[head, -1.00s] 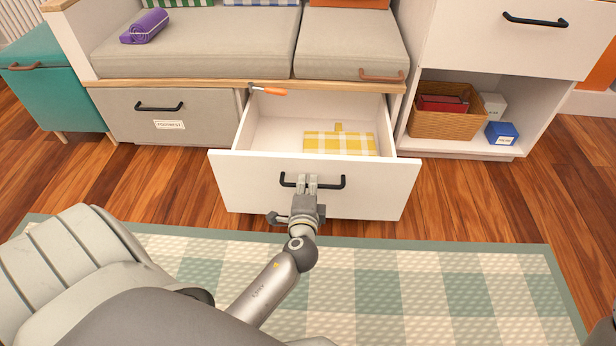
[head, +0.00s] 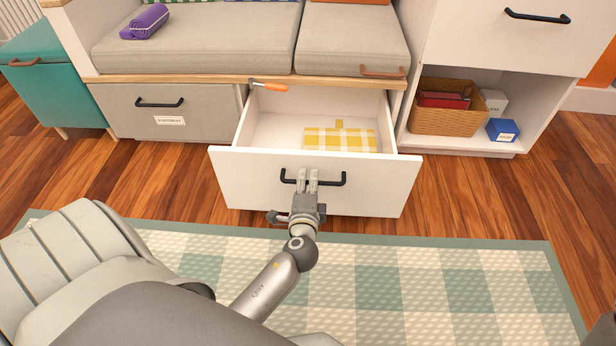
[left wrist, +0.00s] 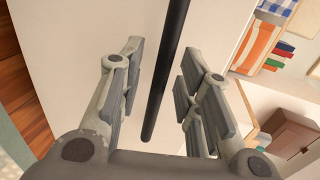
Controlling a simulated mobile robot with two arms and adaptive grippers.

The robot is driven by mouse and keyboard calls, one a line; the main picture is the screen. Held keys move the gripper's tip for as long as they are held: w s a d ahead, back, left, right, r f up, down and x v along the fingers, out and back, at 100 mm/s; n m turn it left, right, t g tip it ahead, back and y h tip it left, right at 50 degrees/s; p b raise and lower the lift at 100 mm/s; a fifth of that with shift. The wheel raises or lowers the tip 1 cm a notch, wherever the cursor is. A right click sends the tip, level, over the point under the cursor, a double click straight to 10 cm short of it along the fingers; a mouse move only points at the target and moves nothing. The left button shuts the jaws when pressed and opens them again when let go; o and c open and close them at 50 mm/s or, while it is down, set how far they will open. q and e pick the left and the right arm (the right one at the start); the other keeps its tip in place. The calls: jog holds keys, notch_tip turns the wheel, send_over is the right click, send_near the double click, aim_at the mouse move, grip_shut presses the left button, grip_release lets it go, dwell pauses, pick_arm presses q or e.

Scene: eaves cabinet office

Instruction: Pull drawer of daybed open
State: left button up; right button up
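The daybed (head: 200,48) has grey cushions and a wooden front rail. Its white right-hand drawer (head: 245,190) is pulled well out, and its inside shows. A yellow checked cloth (head: 340,140) lies in it. The drawer's black bar handle (head: 337,183) also shows in the left wrist view (left wrist: 168,70). My left gripper (head: 308,177) is at the handle's middle. In the left wrist view its fingers (left wrist: 165,78) are open, one on each side of the bar, with gaps showing. My right gripper is not in view.
A grey closed drawer (head: 125,118) is to the left. An orange-handled tool (head: 270,87) lies by the rail above the open drawer. A white cabinet (head: 490,50) with a wicker basket (head: 445,118) stands right. A checked rug (head: 400,290) covers the floor in front.

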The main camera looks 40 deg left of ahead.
pick_arm(q)
jog(key=v, duration=1.1)
jog(key=shift+s, duration=0.2)
